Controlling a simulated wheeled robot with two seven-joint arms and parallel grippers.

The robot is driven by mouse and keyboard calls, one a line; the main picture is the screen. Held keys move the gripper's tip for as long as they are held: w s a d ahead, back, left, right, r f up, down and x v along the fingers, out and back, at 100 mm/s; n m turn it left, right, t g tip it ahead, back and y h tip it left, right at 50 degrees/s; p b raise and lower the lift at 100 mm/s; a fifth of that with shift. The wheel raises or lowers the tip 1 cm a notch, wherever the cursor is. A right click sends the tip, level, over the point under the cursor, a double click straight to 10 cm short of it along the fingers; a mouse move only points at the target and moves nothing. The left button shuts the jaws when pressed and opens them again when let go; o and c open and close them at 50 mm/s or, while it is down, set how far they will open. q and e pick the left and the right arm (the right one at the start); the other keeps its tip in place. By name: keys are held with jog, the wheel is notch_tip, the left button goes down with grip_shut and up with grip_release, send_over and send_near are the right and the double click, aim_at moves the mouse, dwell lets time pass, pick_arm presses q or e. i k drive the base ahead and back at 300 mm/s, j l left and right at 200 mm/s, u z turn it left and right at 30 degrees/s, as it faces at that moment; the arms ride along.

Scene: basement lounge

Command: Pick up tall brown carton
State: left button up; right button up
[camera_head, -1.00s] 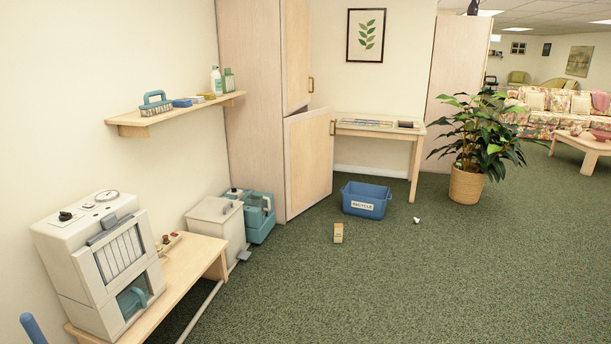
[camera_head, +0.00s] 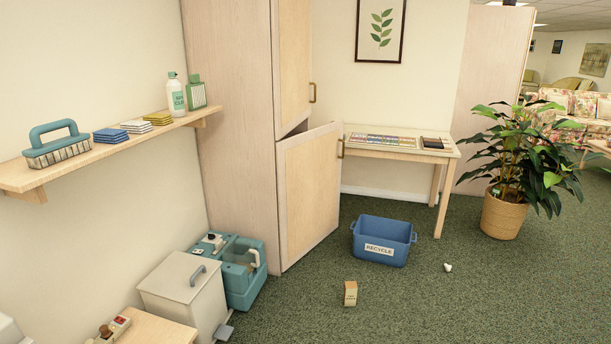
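A small tall brown carton (camera_head: 350,294) stands upright on the green carpet, in the lower middle of the head view. It is in front of the blue recycle bin (camera_head: 383,261) and apart from it. Nothing covers the carton. Neither of my grippers shows in the head view.
A white pedal bin (camera_head: 186,287) and a teal machine (camera_head: 240,272) stand left of the carton. A tall cabinet (camera_head: 233,120) has its lower door ajar. A crumpled white piece (camera_head: 447,267) and a potted plant (camera_head: 503,215) are to the right. Carpet around the carton is clear.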

aim_at(350, 288)
jog(key=i, duration=1)
jog(key=i+j+z, duration=0.15)
jog(key=i, duration=0.9)
